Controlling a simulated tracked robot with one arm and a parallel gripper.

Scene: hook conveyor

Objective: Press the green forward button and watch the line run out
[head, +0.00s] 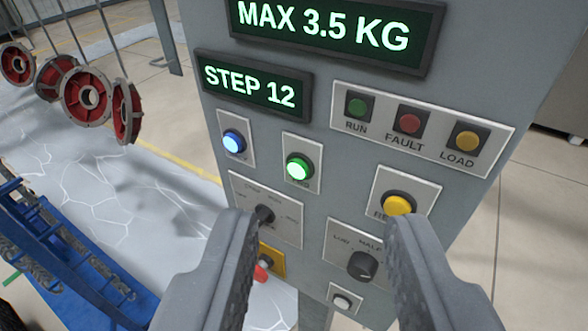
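The green button (299,167) glows on a small plate on the grey control panel (340,150). A lit blue button (234,141) is to its left and a yellow button (398,204) to its lower right. My gripper (325,235) is open and empty in front of the panel. Its two dark fingers stand wide apart, below the green button in the picture. Contact with the panel cannot be told. The finger tips come close to the yellow button and a rotary knob (263,215) in the picture.
Displays read MAX 3.5 KG (325,28) and STEP 12 (252,86). RUN, FAULT and LOAD lamps (410,123) look unlit. A second knob (362,265) and a white button (341,302) sit lower. Red wheel-like parts (85,96) hang at left above a blue frame (60,265).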

